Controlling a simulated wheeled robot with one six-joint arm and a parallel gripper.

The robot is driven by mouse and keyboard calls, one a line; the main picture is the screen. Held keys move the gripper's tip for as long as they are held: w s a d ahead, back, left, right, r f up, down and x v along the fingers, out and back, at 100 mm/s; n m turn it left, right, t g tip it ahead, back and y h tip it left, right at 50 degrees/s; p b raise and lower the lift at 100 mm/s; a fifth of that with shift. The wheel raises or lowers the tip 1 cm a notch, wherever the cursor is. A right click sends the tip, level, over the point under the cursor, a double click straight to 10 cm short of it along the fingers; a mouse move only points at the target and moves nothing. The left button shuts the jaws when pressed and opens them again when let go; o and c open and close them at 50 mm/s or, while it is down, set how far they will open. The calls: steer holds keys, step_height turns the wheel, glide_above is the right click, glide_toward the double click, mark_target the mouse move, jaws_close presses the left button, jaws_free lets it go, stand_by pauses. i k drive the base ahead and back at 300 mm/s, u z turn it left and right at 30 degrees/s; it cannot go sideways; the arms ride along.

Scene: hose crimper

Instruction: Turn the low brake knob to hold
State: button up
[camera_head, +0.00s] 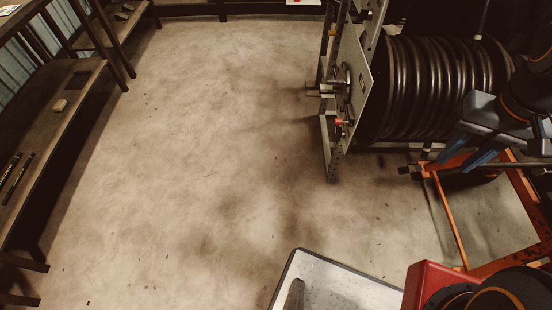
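A small red knob (339,123) sits low on the upright panel (354,70) at the end of a large hose reel (430,85). It looks like the low brake knob, but its setting is too small to read. My gripper (454,165) is at the right, in front of the reel's lower right side and well to the right of the knob. The gripper is not touching the knob.
A metal hub with a handle (325,89) juts left from the panel above the knob. An orange frame (449,215) stands below my gripper. A grey-white tray (345,285) is at bottom centre. Dark shelving (60,110) lines the left. The floor between is clear.

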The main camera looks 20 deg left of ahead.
mark_target(339, 135)
steer(key=u, duration=0.25)
steer(key=k, duration=0.25)
steer(key=z, duration=0.1)
steer(key=i, duration=0.75)
steer(key=z, duration=1.55)
steer(key=k, duration=0.95)
steer(key=u, duration=1.6)
